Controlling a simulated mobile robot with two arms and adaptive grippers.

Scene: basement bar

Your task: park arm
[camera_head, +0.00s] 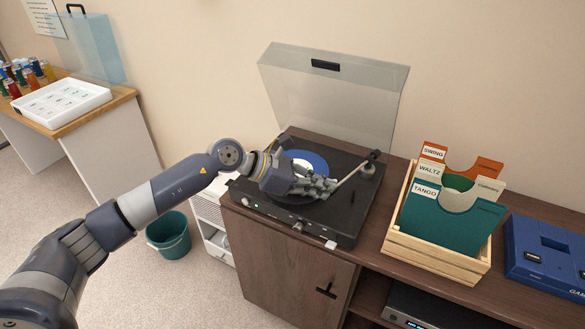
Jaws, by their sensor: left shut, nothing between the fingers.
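My left arm reaches in from the lower left. Its gripper (328,188) is shut and empty, low over the front part of the turntable (330,223). A record with a blue label (308,161) lies on the platter, partly hidden behind the gripper. The tonearm (355,172) runs from its pivot at the right towards the fingertips; I cannot tell whether they touch. The clear dust cover (335,95) stands open behind. My right gripper is not in view.
A wooden crate (435,262) with SWING, WALTZ and TANGO dividers stands right of the turntable, with a blue box (545,250) beyond it. A green bucket (168,236) is on the floor. A white tray (62,101) sits on the left counter. Open floor lies below the arm.

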